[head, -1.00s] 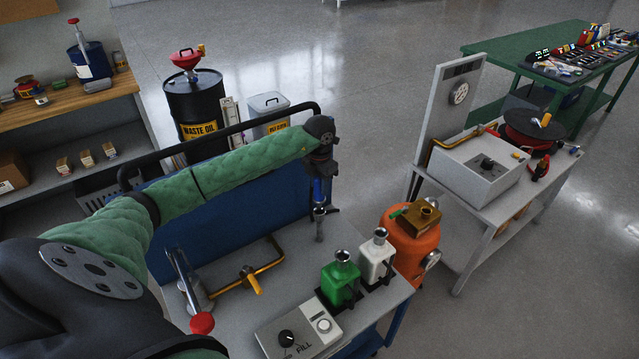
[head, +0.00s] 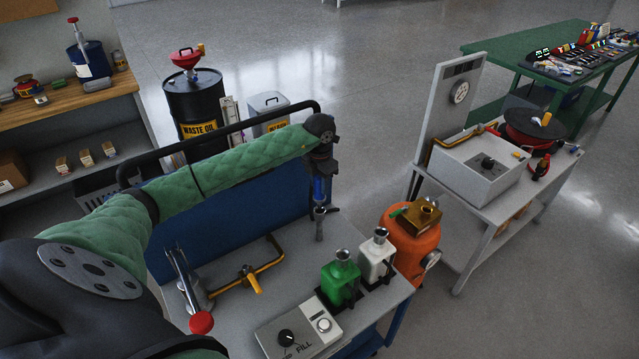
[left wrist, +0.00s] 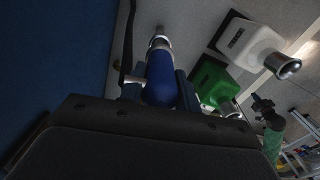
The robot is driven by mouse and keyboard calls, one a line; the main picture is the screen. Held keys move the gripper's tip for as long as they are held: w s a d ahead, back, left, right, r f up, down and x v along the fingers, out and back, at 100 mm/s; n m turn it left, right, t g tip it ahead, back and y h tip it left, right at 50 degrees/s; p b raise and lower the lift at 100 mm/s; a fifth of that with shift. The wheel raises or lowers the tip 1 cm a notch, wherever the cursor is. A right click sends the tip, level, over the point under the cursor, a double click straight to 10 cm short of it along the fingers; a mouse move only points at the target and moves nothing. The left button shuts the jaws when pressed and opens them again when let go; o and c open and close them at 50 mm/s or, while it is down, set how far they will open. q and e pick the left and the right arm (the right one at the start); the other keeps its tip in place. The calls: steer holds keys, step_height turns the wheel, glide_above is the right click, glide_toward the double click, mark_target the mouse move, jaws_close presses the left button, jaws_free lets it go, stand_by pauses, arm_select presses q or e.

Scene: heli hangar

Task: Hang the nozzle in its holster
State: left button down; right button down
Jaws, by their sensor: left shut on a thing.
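My left gripper (head: 320,172) is shut on the nozzle, which has a blue body (head: 319,190) and a metal spout pointing down. The nozzle hangs upright over the back of the grey cart, in front of its blue back panel. In the left wrist view the nozzle's blue body (left wrist: 160,80) sticks out past the gripper, with its metal spout beyond. I cannot clearly pick out the holster. My right gripper is not in the head view; a small dark end on a green sleeve in the left wrist view looks like my right arm, its jaws unclear.
The cart top (head: 373,303) bears a green bottle (head: 341,280), a white bottle (head: 377,257), a FILL box (head: 300,330), and a yellow-handled pipe (head: 252,277). An orange tank (head: 410,245) stands beside it. A black rail (head: 220,137) runs behind.

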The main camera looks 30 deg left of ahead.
mark_target(319, 193)
arm_select(q)
steer(key=shift+b, duration=0.3)
stand_by(0.6)
steer(key=shift+f+b, duration=1.55)
steer(key=shift+f, duration=0.65)
steer(key=shift+c, duration=2.3)
jaws_free()
steer(key=shift+r+p, duration=1.9)
steer(key=shift+r, duration=3.6)
steer(key=shift+r, duration=0.1)
